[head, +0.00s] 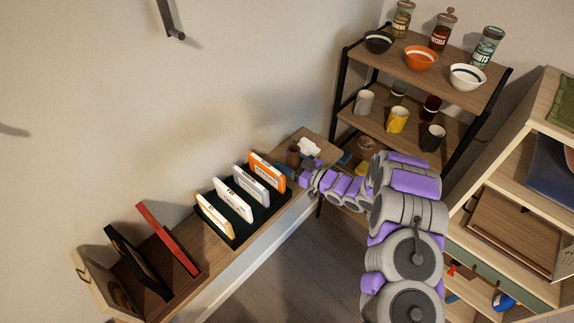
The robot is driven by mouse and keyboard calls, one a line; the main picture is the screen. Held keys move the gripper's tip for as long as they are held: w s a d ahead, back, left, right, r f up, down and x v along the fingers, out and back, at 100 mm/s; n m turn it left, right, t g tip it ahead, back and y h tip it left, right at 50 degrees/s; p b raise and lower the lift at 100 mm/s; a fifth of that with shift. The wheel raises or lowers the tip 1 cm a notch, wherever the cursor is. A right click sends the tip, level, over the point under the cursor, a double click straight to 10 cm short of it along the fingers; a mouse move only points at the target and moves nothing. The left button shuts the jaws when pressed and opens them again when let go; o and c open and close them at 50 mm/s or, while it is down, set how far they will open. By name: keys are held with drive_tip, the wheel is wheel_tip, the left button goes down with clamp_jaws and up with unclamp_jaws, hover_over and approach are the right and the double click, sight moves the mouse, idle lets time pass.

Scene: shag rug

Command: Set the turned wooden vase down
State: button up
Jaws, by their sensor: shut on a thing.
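The turned wooden vase (293,155) is a small dark brown shape at the far end of the narrow wooden shelf (318,152). My gripper (305,169), grey and purple, reaches in from the right and is shut on the vase. The fingers and arm hide part of it. I cannot tell whether the base of the vase touches the shelf top.
A white object (309,146) lies close behind the gripper. A dark rack (233,222) of upright cases stands just left of the vase. A black-framed shelf (410,72) with bowls, jars and mugs stands to the right. A wooden bookcase (530,125) is at far right.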

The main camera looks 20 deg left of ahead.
wheel_tip(320, 180, down, 2)
drive_tip(key=shift+w+a+f, duration=0.1)
drive_tip(key=shift+a+f, duration=0.1)
drive_tip(key=shift+f, duration=0.05)
drive_tip(key=o, duration=1.2)
drive_tip(key=shift+r, duration=0.1)
drive_tip(key=shift+c, duration=0.2)
drive_tip(key=p+v, duration=0.1)
drive_tip(key=v, duration=1.1)
